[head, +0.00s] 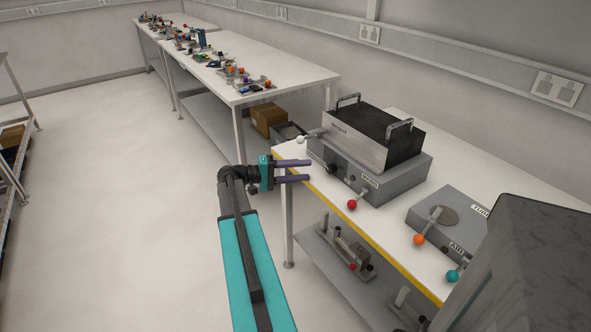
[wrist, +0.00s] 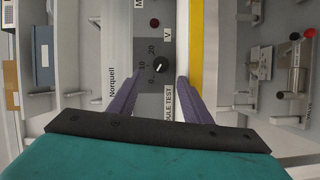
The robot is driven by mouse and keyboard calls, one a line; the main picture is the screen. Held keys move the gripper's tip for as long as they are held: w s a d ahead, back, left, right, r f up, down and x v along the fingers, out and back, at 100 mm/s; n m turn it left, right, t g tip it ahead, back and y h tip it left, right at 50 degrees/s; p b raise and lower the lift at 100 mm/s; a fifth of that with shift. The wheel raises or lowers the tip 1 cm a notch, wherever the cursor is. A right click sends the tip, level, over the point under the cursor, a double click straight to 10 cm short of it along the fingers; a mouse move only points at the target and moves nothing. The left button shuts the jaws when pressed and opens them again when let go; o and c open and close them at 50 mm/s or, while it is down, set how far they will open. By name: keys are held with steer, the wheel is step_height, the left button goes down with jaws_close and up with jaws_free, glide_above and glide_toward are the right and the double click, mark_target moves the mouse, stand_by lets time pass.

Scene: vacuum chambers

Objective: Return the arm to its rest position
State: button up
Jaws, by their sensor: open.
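My gripper (head: 307,171) is at the end of my extended arm, near the left front corner of the near bench (head: 385,248). Its two purple fingers are apart and point right, toward the grey vacuum chamber unit (head: 385,178). Nothing is between them. In the wrist view my gripper (wrist: 158,82) is also open. Beyond its fingertips is a grey panel with a black dial (wrist: 160,65) and the word Norquell; the bench's yellow edge is beside it. I cannot tell the exact gap between the fingers and the unit.
The unit has a black lid with two handles, a white-knobbed lever (head: 301,139) and a red-knobbed lever (head: 352,204). A flat grey box (head: 455,212) with orange and teal knobs sits right. The floor (head: 110,200) at left is clear.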

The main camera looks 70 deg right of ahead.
steer(key=shift+w, duration=0.1)
steer(key=w+a+f+n+t+h, duration=0.35)
steer(key=w+a+f, duration=0.35)
steer(key=w+a, duration=0.3)
steer(key=w+a+f+n+t, duration=0.1)
steer(key=w+a+f+n, duration=0.15)
steer(key=a+f, duration=0.5)
steer(key=w+a+f+n+t, duration=0.2)
steer(key=w+a+f, duration=0.1)
steer(key=a+f, duration=0.45)
steer(key=s+a+f+n+y, duration=0.1)
steer(key=s+a+f+y, duration=0.3)
steer(key=a+f, duration=0.4)
steer(key=s+a+f+n+t+y, duration=0.1)
steer(key=s+a+f+y, duration=0.4)
steer(key=a, duration=1.3)
steer(key=s+a+f+n+t+y, duration=0.1)
steer(key=s+a+f+y, duration=0.3)
steer(key=a+f, duration=0.6)
steer(key=s+a+n, duration=0.1)
steer(key=s+a, duration=0.1)
steer(key=a, duration=0.2)
steer(key=shift+s+f+p, duration=0.15)
steer(key=shift+f+p, duration=0.15)
